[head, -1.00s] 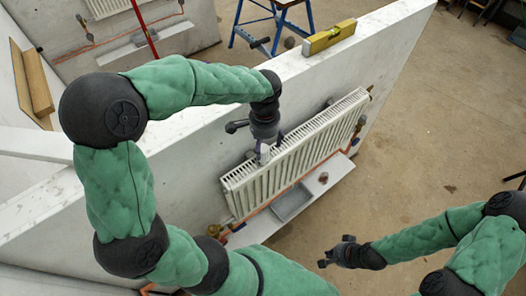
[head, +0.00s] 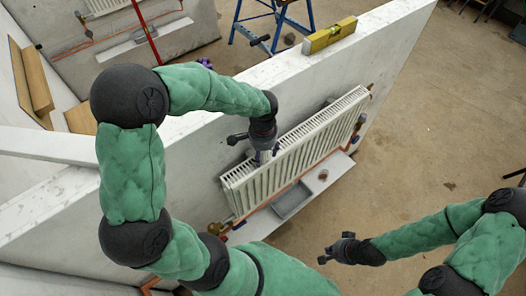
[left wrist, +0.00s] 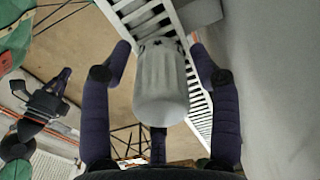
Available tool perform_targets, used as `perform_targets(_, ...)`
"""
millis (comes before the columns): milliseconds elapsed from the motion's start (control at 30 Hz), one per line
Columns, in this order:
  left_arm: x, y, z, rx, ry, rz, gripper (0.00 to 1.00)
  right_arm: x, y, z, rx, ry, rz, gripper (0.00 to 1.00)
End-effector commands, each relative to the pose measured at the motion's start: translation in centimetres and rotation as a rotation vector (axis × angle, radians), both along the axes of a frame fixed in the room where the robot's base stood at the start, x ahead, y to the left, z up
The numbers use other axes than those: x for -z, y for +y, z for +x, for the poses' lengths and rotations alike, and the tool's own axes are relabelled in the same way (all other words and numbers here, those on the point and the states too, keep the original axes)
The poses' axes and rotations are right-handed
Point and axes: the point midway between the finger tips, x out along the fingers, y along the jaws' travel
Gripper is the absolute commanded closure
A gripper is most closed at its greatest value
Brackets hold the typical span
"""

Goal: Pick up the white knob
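The white knob (left wrist: 160,92) is a ribbed, rounded cylinder filling the middle of the left wrist view, with the radiator (left wrist: 160,20) behind it. My left gripper (left wrist: 161,46) has one finger on each side of the knob. The fingers are apart, with slim gaps at the knob's sides, and contact cannot be made out. In the head view my left gripper (head: 264,156) points down at the upper edge of the white radiator (head: 300,150), and I cannot make out the knob there. My right gripper (head: 336,250) is open and empty, away from the radiator.
The radiator hangs on a pale partition wall (head: 205,135). A yellow level (head: 329,36) lies on the wall's top. Below the radiator, a shelf (head: 256,228) carries a grey tray (head: 293,202) and a small brown item (head: 323,175).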

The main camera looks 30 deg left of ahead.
Motion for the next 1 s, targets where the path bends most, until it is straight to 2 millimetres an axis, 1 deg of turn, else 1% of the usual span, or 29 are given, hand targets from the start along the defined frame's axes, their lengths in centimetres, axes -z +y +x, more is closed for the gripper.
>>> perform_targets(33,0.0,0.0,0.0,0.000,0.000,0.000,0.63,0.0,0.0,0.0,0.000,0.000,0.000,1.00)
perform_targets(133,0.0,0.0,0.0,0.000,0.000,0.000,0.91,0.0,0.0,0.0,0.000,0.000,0.000,1.00)
perform_targets(233,0.0,0.0,0.0,0.000,0.000,0.000,0.92,0.0,0.0,0.0,0.000,0.000,0.000,1.00)
perform_targets(267,0.0,0.0,0.0,0.000,0.000,0.000,0.98,0.0,0.0,0.0,0.000,0.000,0.000,1.00)
perform_targets(467,-0.1,0.0,0.0,0.000,0.000,0.000,0.98,0.0,0.0,0.0,0.000,0.000,0.000,1.00)
perform_targets(667,-1.2,0.0,0.1,0.000,-0.003,0.001,0.98,0.0,0.0,0.0,0.000,0.000,0.000,1.00)
perform_targets(800,-3.2,0.0,0.1,-0.001,-0.005,0.000,0.98,0.0,0.0,0.0,0.000,0.000,0.000,1.00)
perform_targets(867,-4.1,-0.7,-0.3,0.003,-0.006,0.001,0.98,0.2,0.0,0.0,0.000,0.000,0.000,1.00)
perform_targets(1000,-7.0,-2.7,-1.8,0.006,-0.009,0.000,0.98,0.5,0.0,0.0,0.000,0.000,0.000,1.00)
